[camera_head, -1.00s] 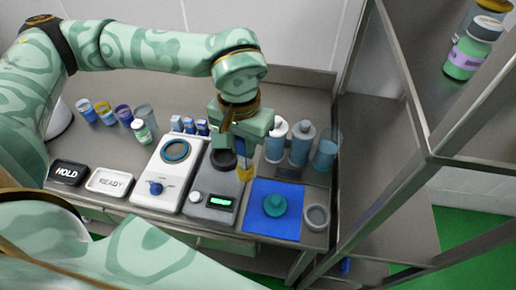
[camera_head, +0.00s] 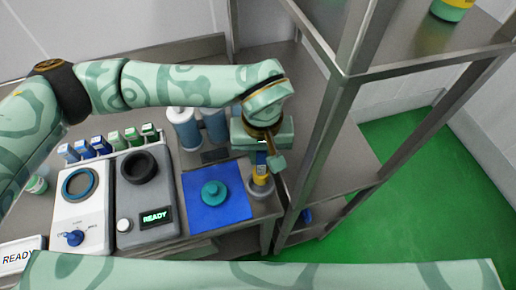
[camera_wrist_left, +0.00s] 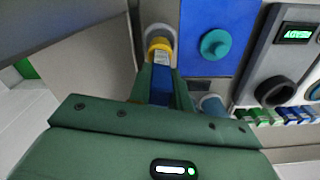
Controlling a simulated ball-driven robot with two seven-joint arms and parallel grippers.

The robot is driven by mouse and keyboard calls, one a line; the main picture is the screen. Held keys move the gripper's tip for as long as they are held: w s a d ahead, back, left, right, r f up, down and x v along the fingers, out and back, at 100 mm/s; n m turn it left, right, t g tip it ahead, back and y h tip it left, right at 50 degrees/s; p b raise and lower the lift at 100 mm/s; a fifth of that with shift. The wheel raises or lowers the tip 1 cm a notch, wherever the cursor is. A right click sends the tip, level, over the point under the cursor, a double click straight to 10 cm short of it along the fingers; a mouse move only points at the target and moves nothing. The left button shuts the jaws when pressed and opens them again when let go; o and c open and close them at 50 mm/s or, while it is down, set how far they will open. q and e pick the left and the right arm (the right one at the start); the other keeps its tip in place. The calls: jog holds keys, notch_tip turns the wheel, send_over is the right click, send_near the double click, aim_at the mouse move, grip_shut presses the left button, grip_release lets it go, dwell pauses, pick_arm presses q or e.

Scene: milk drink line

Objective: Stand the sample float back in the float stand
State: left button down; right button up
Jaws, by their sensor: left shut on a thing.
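The sample float (camera_head: 261,172), with a yellow lower part, is upright below my left gripper (camera_head: 264,158). The gripper is shut on its blue upper part, which shows between the fingers in the left wrist view (camera_wrist_left: 161,88). The float stand (camera_head: 260,190) is a small grey round cup at the right of the blue mat. The yellow end is at the mouth of the cup; the stand's rim also shows in the left wrist view (camera_wrist_left: 158,31). I cannot tell how deep the float sits or if it touches bottom. My right gripper is out of view.
A blue mat (camera_head: 230,208) with a teal knobbed object (camera_head: 213,193) lies left of the stand. A grey device (camera_head: 135,202) displaying READY stands further left. Blue-grey containers (camera_head: 186,128) stand behind the mat. A metal rack post (camera_head: 310,150) rises close on the right.

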aim_at(261, 165)
pick_arm(q)
jog(key=shift+f+b, duration=0.85)
jog(key=shift+f, duration=0.9)
jog(key=shift+f+b, duration=0.5)
jog(key=shift+f, duration=0.15)
jog(key=c, duration=1.6)
grip_release()
jog(key=shift+o, duration=0.2)
jog(key=shift+r+p, duration=3.15)
jog(key=shift+r, duration=2.45)
